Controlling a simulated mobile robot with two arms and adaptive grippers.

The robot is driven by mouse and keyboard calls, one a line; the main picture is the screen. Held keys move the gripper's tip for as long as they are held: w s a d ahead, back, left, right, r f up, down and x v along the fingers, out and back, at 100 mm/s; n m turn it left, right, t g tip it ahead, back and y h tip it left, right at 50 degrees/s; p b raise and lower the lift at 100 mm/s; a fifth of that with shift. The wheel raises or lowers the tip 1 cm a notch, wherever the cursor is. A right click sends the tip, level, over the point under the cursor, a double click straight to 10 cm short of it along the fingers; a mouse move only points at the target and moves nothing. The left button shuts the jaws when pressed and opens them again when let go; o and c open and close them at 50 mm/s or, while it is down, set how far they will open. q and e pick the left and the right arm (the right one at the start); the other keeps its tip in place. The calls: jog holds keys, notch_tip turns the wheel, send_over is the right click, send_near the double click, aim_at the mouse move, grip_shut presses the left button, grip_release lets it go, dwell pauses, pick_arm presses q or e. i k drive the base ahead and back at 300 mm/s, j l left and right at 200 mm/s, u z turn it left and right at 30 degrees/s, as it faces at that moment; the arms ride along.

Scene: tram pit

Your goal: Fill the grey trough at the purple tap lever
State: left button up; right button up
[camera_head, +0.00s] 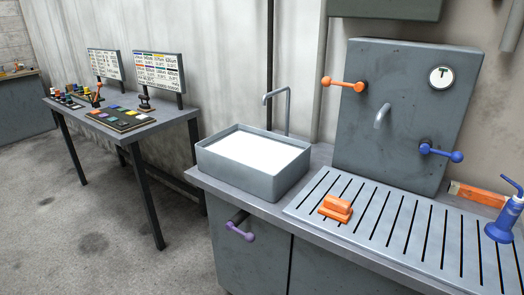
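The grey trough (238,176) stands on the left end of the metal counter. Its inside shows an even bright white surface a little below the rim; I cannot tell whether that is liquid or the bare bottom. A thin grey tap spout (287,108) rises behind the trough and its bent end points down above the trough's back edge. The purple tap lever (240,232) sticks out from the counter's front, below the trough, on a dark stub. Neither of my grippers is in view.
A grey panel (400,130) carries an orange lever, a blue lever, a spout and a gauge. An orange block (336,208) lies on the slotted drain board (400,235). A blue pump bottle (504,220) stands at right. A side table (170,118) holds small parts. Floor at left is clear.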

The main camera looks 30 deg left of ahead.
aim_at(250, 237)
jog(key=u, duration=1.05)
